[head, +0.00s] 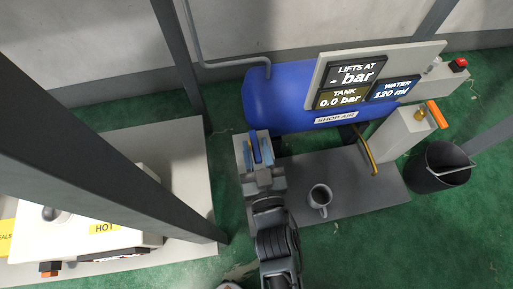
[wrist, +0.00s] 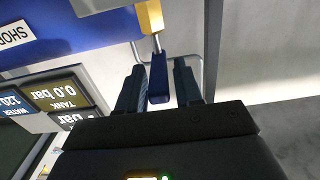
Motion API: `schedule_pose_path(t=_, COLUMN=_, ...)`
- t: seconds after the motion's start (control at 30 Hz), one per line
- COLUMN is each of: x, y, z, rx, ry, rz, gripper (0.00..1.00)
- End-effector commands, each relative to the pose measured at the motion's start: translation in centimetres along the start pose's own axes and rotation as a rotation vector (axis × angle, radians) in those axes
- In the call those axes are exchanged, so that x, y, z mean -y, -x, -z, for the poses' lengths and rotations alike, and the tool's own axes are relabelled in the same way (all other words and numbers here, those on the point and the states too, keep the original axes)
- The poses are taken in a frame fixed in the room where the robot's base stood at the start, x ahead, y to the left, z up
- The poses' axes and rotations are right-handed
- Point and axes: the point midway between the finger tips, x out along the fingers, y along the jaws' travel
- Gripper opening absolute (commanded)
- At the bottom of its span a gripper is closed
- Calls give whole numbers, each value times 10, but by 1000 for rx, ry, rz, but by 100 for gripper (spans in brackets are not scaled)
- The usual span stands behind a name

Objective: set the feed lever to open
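A blue lever handle (wrist: 158,80) on a brass valve fitting (wrist: 150,17) hangs beside the blue tank in the wrist view. It also shows in the head view (head: 257,150), at the tank's left end. No label on it is readable. My gripper (wrist: 159,85) is open around the handle, one finger on each side, with narrow gaps showing. In the head view my gripper (head: 261,153) reaches up from below to the handle. Whether the fingers touch the handle on the far side cannot be told.
The blue SHOP AIR tank (head: 280,100) carries a display panel (head: 397,64) reading tank 0.0 bar. A grey mug (head: 319,197) stands on the dark plate. An orange handle (head: 436,114), red button (head: 458,63) and black bucket (head: 443,168) are at right. A dark post (head: 110,150) crosses the left.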

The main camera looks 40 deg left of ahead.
Motion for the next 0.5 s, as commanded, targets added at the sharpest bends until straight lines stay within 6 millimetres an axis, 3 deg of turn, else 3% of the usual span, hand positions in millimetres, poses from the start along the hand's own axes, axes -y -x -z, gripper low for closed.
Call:
schedule_pose_path(t=0.33, x=0, y=0, z=0, rx=0, ry=0, rz=0, gripper=1)
schedule_pose_path(t=0.5, x=0, y=0, z=0, rx=0, ry=0, rz=0, gripper=0)
